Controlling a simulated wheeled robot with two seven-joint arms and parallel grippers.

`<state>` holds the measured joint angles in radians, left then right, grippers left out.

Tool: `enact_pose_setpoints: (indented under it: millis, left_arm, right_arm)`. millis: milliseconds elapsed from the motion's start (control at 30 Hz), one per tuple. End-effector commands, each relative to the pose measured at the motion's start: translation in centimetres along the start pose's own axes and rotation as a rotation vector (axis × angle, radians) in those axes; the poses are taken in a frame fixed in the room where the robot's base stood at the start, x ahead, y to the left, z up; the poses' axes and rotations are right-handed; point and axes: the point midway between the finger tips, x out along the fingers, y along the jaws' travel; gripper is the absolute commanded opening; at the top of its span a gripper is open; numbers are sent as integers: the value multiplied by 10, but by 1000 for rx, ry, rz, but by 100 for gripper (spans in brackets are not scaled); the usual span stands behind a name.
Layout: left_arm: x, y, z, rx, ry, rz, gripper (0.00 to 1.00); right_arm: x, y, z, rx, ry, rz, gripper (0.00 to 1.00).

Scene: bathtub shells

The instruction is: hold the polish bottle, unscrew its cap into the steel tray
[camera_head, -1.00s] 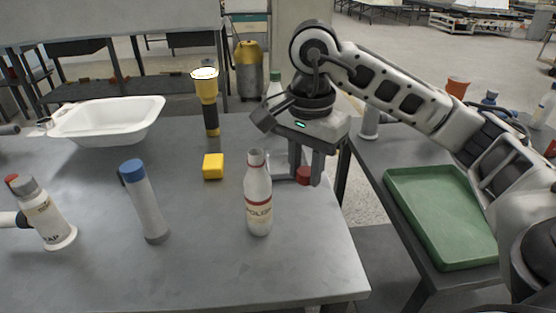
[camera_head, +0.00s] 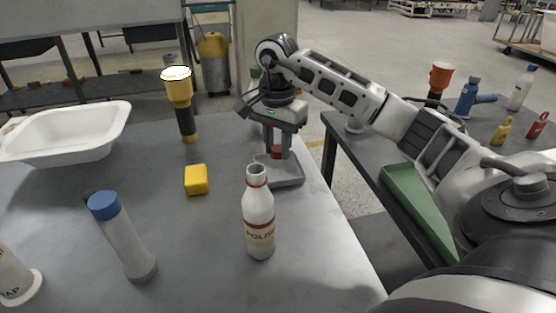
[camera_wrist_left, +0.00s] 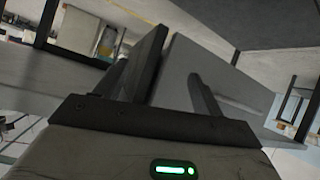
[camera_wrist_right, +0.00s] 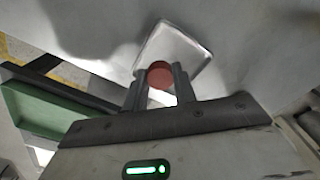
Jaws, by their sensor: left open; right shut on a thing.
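The white polish bottle (camera_head: 258,222) stands upright on the grey table, its neck open and bare. My right gripper (camera_head: 278,152) is shut on the red cap (camera_head: 275,152), behind the bottle and over the small steel tray (camera_head: 290,180). The right wrist view shows the cap (camera_wrist_right: 160,74) between the fingertips, with the bright tray (camera_wrist_right: 178,44) beyond it. I cannot tell whether the cap touches the tray floor. My left gripper (camera_wrist_left: 165,78) is open and empty in its wrist view; it is out of the head view.
A white basin (camera_head: 65,135) is at the far left. A side table with a green tray (camera_head: 415,205) is at right. The table's right edge is near the bottle.

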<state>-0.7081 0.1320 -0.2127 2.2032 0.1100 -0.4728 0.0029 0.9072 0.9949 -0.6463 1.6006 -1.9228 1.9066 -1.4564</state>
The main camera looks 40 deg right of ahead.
Motion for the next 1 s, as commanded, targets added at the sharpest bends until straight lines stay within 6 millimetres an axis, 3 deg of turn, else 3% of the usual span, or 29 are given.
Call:
enact_pose_setpoints:
  millis: [200,367,567,933,967,1000]
  left_arm:
    - [1,0,-2,2,7,1,69]
    - [1,0,-4,2,10,1,69]
    - [0,0,-6,2,11,2,69]
    - [2,0,-3,3,12,2,69]
    - [2,0,-3,4,12,2,69]
    - [2,0,-4,4,11,2,69]
  right_arm:
    - [23,-9,-17,1,-1,-1,0]
    - [32,-12,-23,1,-2,0,0]
    - [60,-11,-22,-1,-2,1,0]
    - [65,-12,-23,-1,1,-2,0]
    - [65,-12,-23,-1,1,-2,30]
    - [64,-12,-23,-1,1,-2,41]
